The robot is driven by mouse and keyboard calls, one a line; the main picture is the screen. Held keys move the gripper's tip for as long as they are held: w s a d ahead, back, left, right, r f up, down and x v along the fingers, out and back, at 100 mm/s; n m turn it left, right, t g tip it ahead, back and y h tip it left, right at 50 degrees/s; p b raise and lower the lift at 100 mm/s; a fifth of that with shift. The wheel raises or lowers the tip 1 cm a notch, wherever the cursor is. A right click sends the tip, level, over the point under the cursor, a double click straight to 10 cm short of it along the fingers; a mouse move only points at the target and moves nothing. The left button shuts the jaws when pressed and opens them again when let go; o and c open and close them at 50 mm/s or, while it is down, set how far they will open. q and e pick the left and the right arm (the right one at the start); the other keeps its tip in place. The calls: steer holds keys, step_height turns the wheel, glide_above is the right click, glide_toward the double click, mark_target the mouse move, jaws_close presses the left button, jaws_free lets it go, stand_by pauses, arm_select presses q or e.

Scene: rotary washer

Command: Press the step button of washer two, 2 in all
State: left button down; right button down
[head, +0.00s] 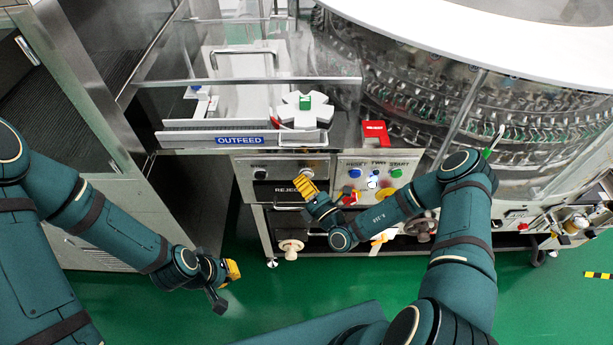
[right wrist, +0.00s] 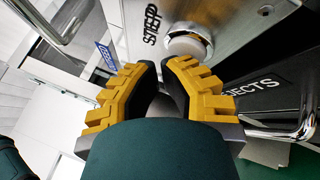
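A round pale step button (head: 307,172) sits on the steel panel above the REJECTS label. It also shows in the right wrist view (right wrist: 188,42), beside the STEP lettering. My right gripper (head: 303,185) is just below the button in the head view. In the right wrist view the yellow fingertips (right wrist: 159,64) are close together with a narrow gap, nothing between them. They point at the panel near the button; contact cannot be told. My left gripper (head: 226,285) hangs low over the green floor, empty, its fingers apart. No washer number is readable.
A control panel (head: 378,172) with blue, white, green, red and yellow buttons is right of the step button. An OUTFEED tray (head: 190,138) lies above left. A handle bar (right wrist: 305,100) juts out near my right fingers.

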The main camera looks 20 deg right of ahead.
stand_by(0.6)
steer(key=shift+s+a+p, duration=0.1)
steer(key=shift+s+p, duration=0.25)
steer(key=shift+s, duration=0.05)
steer(key=shift+s+a, duration=0.1)
steer(key=shift+s, duration=0.25)
steer(key=s+p, duration=0.1)
steer(key=s, duration=0.1)
steer(key=s+a+p, duration=0.1)
steer(key=s, duration=0.1)
steer(key=shift+s+a, duration=0.2)
steer(key=shift+s, duration=0.2)
stand_by(0.4)
